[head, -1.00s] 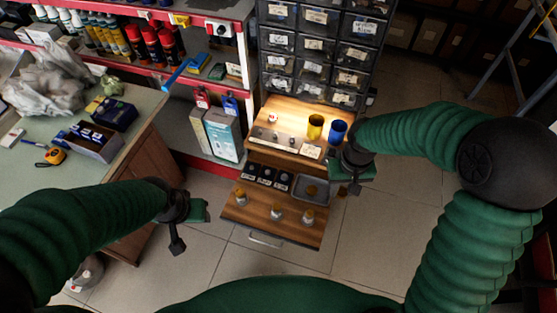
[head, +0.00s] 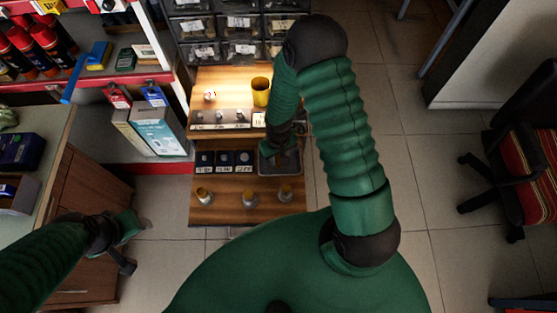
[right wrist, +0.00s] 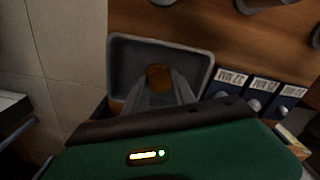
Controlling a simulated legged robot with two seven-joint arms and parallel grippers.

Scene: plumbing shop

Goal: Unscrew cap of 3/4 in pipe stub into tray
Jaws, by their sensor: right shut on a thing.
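My right gripper (head: 281,152) is over the grey tray (head: 294,173) at the right of the wooden drawer. In the right wrist view its fingers (right wrist: 160,90) are shut on a round brass cap (right wrist: 158,75), inside the outline of the tray (right wrist: 205,72). I cannot tell whether the cap touches the tray floor. Three pipe stubs stand on the front board: left (head: 203,194), middle (head: 249,198) and right (head: 285,192). Their sizes are unreadable in the head view. My left gripper (head: 126,241) is away at the lower left; its fingers are unclear.
Several dark labelled holders (head: 224,160) sit left of the tray. A yellow cup (head: 261,91) stands on the shelf behind. Drawer bins (head: 240,30) rise at the back. A counter (head: 70,200) is at the left, a chair (head: 525,150) at the right.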

